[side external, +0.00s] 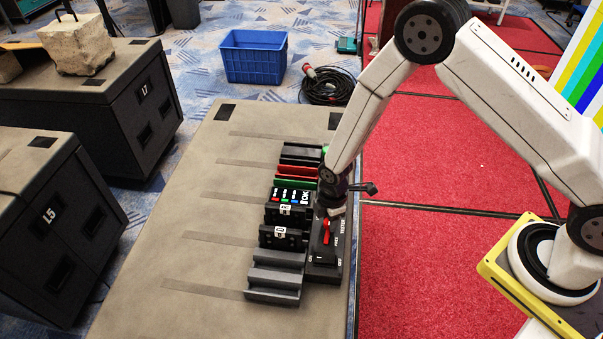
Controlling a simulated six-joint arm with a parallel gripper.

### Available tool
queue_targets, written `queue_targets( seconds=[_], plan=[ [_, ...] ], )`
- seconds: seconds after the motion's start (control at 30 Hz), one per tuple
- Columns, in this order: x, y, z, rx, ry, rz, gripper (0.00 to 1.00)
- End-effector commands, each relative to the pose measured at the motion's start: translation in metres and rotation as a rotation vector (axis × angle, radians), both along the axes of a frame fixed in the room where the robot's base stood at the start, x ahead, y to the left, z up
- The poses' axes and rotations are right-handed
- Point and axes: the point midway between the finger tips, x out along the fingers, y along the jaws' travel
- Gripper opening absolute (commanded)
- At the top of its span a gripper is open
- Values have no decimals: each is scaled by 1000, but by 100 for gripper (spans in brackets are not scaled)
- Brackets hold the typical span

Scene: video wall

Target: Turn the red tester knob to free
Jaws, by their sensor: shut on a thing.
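The red tester knob (327,232) sits on the black tester panel (325,268), which carries small white lettering. My gripper (331,214) reaches down from above and is shut on the red knob. The fingers and my wrist hide the upper part of the knob and the panel's far end. The knob's exact pointing direction is hard to tell at this size.
The grey table top (190,220) is clear at left. A blue crate (253,57) and coiled cable (329,86) lie beyond.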

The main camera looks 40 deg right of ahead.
Motion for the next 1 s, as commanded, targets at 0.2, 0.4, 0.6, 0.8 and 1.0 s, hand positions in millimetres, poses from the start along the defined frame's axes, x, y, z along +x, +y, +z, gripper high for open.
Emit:
queue_targets(
  seconds=[0.2,0.4,0.6,0.8,1.0],
  plan=[
    [0,0,0,-1,1,50,0],
    [0,-1,0,-1,1,56,0],
    [0,-1,0,-1,1,55,0],
    [0,0,0,0,0,55,79],
    [0,0,0,0,0,55,79]
  ],
)
